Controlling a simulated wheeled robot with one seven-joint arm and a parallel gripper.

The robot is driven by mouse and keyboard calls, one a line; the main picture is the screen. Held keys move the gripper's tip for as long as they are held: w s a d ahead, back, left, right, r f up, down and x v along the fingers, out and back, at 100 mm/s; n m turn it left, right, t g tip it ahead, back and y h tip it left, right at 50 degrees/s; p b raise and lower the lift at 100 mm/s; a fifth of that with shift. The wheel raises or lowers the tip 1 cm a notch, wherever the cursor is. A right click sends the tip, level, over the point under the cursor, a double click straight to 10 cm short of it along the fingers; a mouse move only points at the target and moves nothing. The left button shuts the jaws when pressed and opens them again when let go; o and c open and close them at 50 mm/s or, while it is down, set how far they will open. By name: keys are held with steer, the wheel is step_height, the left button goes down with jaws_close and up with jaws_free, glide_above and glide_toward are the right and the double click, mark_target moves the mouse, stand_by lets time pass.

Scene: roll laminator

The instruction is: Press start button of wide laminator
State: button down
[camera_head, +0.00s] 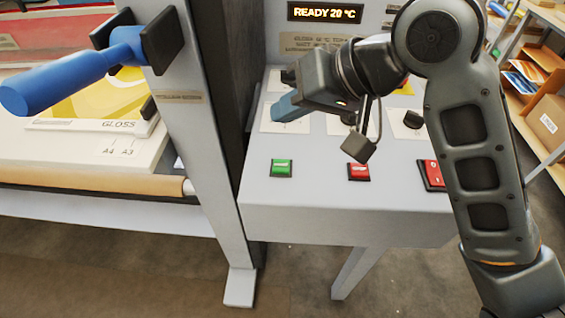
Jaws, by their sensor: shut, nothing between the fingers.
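The wide laminator's control panel (322,207) is a light grey console in the middle of the view. A green button (281,168), likely the start button, sits at its front left. Its label is too small to read. My gripper (285,107) is shut and empty. It reaches in from the right over the panel, with its blue-grey tip pointing left. In the picture the tip is above the green button and apart from it; its height over the panel is hard to judge. The arm hides part of the panel's rear controls.
A red button (358,172) and a larger red switch (432,175) share the front row. A dark knob (412,120) sits behind. The display (325,12) reads "READY 20 °C". A grey upright (205,130) and blue handle (70,72) stand left. Shelves (540,120) stand right.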

steer(key=b, duration=0.6)
glide_above(286, 166)
step_height(286, 166, down, 6)
steer(key=shift+d+f, duration=0.1)
steer(key=shift+f+b, duration=0.4)
steer(key=shift+f, duration=0.7)
steer(key=shift+f, duration=0.15)
stand_by(0.6)
steer(key=shift+f, duration=0.25)
steer(key=shift+f, duration=0.45)
stand_by(0.7)
steer(key=shift+r, duration=0.15)
steer(key=shift+r+p, duration=0.75)
steer(key=shift+p, duration=0.05)
